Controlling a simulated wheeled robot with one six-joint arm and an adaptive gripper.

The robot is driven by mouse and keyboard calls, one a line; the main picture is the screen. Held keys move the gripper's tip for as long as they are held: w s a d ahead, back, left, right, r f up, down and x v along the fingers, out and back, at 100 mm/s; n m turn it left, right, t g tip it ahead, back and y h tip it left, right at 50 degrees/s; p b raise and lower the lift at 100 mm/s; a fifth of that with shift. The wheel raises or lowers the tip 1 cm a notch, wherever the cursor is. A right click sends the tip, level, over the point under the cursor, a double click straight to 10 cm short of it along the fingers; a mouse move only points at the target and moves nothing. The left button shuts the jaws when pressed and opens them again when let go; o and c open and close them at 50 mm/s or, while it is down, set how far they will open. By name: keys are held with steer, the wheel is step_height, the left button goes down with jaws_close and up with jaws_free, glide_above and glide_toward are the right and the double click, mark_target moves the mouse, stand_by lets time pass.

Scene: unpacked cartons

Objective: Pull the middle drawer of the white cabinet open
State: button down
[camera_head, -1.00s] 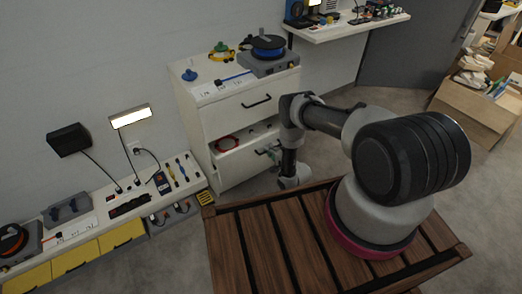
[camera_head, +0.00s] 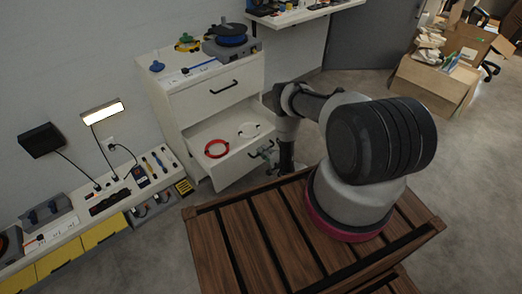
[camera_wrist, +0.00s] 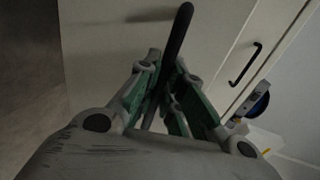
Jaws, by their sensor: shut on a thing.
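The white cabinet (camera_head: 165,95) stands against the wall in the head view. Its top drawer (camera_head: 215,100) is shut, with a black bar handle (camera_head: 224,87). The drawer below it (camera_head: 232,162) stands well out, and its inside shows from above. A red ring (camera_head: 216,148) and a pale ring (camera_head: 249,130) lie in it. My gripper (camera_wrist: 165,78) is shut on that drawer's dark bar handle (camera_wrist: 179,38), with its green-padded fingers on either side. In the head view my gripper (camera_head: 264,151) is at the drawer's front, partly hidden by my arm.
A wooden slatted platform (camera_head: 235,225) is close in front of the cabinet. A low bench with yellow drawers (camera_head: 105,235) stands at the left. Cartons (camera_head: 433,85) stand at the back right. Grey floor is clear at the right.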

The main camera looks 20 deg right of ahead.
stand_by(0.3)
steer(key=c, duration=1.5)
jaws_free()
steer(key=shift+c, duration=0.2)
steer(key=v, duration=1.2)
